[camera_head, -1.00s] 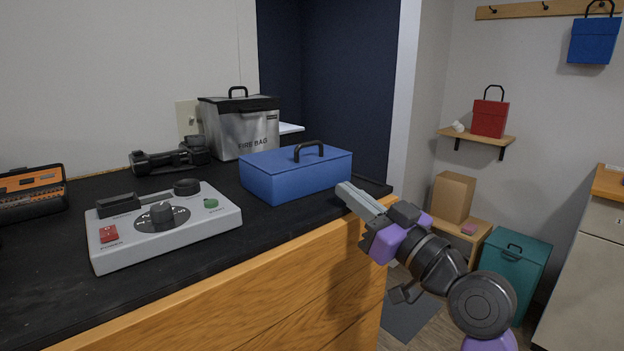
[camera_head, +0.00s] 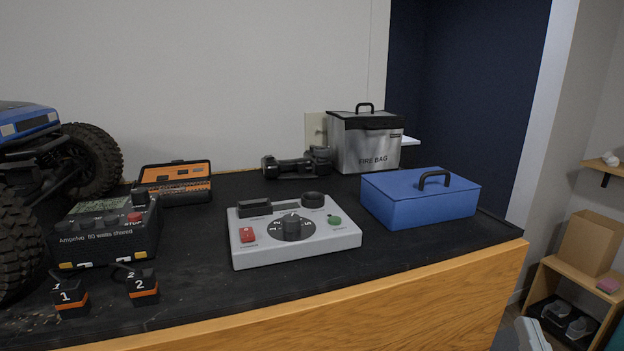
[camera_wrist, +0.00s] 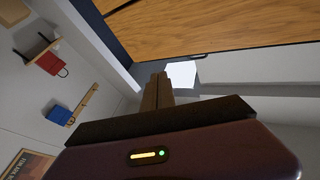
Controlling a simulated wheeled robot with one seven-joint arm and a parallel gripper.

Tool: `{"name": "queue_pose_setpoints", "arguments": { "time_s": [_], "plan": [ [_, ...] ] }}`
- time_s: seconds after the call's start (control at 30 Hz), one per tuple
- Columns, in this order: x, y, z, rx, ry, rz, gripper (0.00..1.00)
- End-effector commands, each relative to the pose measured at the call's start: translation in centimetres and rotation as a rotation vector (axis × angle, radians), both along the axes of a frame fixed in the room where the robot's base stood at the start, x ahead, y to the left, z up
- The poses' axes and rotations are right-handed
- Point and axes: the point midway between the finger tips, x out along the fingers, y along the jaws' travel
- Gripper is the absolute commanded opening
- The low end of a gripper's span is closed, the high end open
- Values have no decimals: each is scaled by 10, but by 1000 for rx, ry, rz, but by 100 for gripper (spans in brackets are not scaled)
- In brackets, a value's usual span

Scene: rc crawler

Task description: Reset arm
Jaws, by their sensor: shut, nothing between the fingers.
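The rest of the arm is out of that view. In the wrist view the fingers (camera_wrist: 159,85) are together with nothing between them, pointing up in the picture. They are apart from the wooden bench front (camera_wrist: 215,32).
On the black bench top (camera_head: 200,285) stand a blue case (camera_head: 420,203), a grey dial box (camera_head: 292,236), a silver fire bag (camera_head: 365,145), a charger (camera_head: 105,235) and a big-wheeled crawler (camera_head: 85,160). A low shelf (camera_head: 560,270) stands right of the bench.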

Motion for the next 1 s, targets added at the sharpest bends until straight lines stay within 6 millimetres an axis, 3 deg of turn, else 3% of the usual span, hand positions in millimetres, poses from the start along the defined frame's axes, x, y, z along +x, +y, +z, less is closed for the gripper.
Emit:
{"name": "queue_pose_setpoints", "arguments": {
  "time_s": [0.3,0.7,0.9,1.0],
  "plan": [
    [-99,38,-47,-41,145,-13,0],
    [-227,84,-73,-139,402,80,0],
    [-279,96,-85,-158,553,138,0],
    [-294,99,-89,-157,599,157,0]
  ]
}}
